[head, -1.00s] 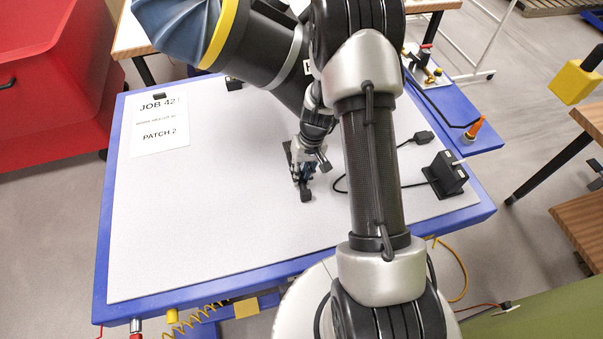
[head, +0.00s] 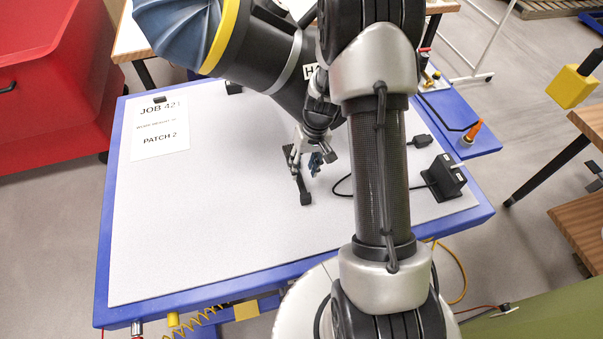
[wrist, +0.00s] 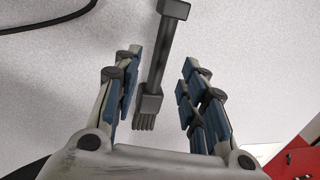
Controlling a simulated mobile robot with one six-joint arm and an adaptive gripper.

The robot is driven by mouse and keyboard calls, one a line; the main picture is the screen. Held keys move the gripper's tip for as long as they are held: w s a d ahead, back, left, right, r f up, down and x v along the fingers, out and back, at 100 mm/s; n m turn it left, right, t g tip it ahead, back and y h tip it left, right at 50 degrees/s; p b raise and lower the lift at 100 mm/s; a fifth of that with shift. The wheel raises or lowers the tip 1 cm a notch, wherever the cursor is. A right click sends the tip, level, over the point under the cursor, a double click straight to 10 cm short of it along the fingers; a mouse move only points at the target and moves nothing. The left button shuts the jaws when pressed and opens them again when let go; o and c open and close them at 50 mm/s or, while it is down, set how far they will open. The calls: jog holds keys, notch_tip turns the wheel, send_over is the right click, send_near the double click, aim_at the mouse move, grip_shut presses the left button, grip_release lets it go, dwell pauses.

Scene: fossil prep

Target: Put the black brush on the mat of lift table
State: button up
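The black brush (head: 304,190) lies on the light grey mat (head: 205,235) of the blue-edged lift table (head: 102,255). In the head view its handle end points toward the table's front edge; its other end is partly behind my gripper (head: 309,163). In the wrist view the brush (wrist: 158,58) lies lengthwise between the spread fingers of my gripper (wrist: 160,65), bristles toward the palm. Gaps show on both sides, so the fingers do not hold it. My gripper is open, just above the brush.
A black box-shaped holder (head: 444,177) with a cable stands at the mat's right. A printed job sheet (head: 160,128) lies at the back left. A red bin (head: 50,85) stands left of the table. The mat's left and front are clear.

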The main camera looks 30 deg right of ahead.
jog(key=s+a+r+t, duration=0.1)
jog(key=s+a+r, duration=0.1)
jog(key=r, duration=0.6)
jog(key=s+a+r+n+h, duration=0.1)
jog(key=s+a+r, duration=0.2)
jog(key=r, duration=0.6)
jog(key=s+a+r+t, duration=0.1)
jog(key=s+a+r, duration=0.1)
jog(key=r, duration=0.6)
jog(key=s+a+r+t, duration=0.1)
jog(key=s+a+r, duration=0.1)
jog(key=s, duration=0.5)
jog(key=s+a+r+n+t+h, duration=0.1)
jog(key=s+a+r, duration=0.1)
jog(key=s+r, duration=0.2)
jog(key=s, duration=0.3)
jog(key=shift+s+a+p, duration=0.15)
jog(key=shift+s+p, duration=0.15)
jog(key=shift+p, duration=0.1)
